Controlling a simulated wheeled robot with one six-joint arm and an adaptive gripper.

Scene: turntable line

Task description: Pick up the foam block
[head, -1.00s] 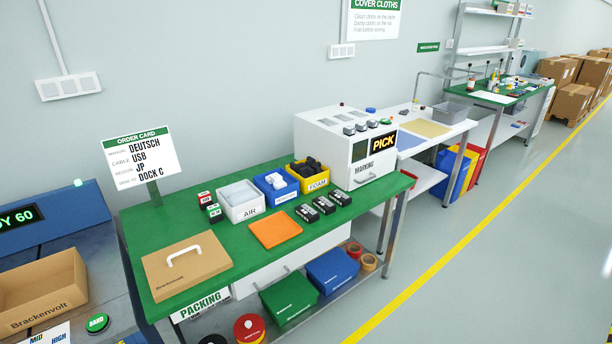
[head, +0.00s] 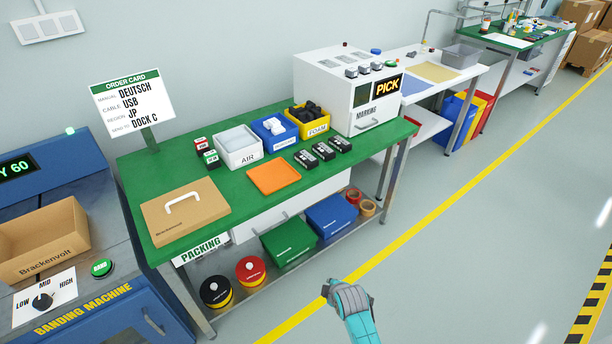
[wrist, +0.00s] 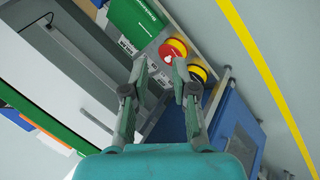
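Dark foam blocks (head: 308,113) lie heaped in a yellow bin labelled FOAM (head: 318,125) at the back of the green packing table. The bin stands just left of the white machine. My gripper (head: 328,289) is low in front of the table, over the floor, well apart from the bin. In the wrist view my gripper (wrist: 160,68) has its two fingers spread with nothing between them. The wrist view does not show the foam.
A white AIR bin (head: 240,158) and a blue bin (head: 283,141) stand left of the foam bin. Small black boxes (head: 323,151), an orange tray (head: 274,179) and a cardboard box (head: 185,212) lie in front. The machine (head: 340,84) borders the right.

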